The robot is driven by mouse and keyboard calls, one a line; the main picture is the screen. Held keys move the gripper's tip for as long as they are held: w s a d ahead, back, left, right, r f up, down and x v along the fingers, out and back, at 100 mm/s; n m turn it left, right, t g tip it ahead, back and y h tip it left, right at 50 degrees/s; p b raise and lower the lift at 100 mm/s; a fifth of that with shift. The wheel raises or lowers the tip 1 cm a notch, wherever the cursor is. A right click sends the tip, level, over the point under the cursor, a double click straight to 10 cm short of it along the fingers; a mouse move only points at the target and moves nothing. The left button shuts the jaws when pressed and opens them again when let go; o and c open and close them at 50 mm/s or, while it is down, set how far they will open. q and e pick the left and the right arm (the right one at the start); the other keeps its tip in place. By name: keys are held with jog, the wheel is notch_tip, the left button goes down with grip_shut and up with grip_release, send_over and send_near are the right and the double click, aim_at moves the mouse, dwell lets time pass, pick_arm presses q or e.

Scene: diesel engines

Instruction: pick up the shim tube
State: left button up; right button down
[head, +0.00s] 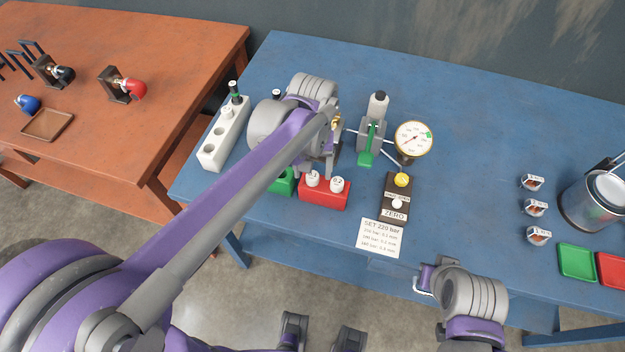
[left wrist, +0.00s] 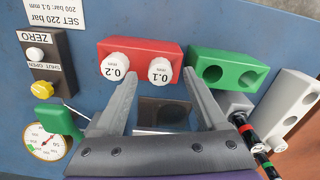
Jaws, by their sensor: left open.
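Two shim tubes with white caps stand in the red block on the blue table: the 0.2 tube (left wrist: 114,68) and the 0.1 tube (left wrist: 160,70). In the head view the red block (head: 323,195) shows with the 0.2 tube (head: 337,184) at right and the other tube (head: 313,179) at left. My left gripper (left wrist: 160,77) is open and empty, its fingers apart above the table, with the tips near the block's near side in the wrist view. My right gripper (head: 424,281) is at the table's front edge; its jaw state is unclear.
A green block (left wrist: 228,70) with empty holes and a white rack (head: 224,137) stand beside the red block. A gauge (head: 414,139), a ZERO valve box (head: 396,198) and a pressure card (head: 381,238) are near. Trays (head: 577,262) and a metal can (head: 592,203) stand far right.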

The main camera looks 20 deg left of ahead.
pick_arm(q)
jog(key=shift+f, duration=0.9)
grip_shut()
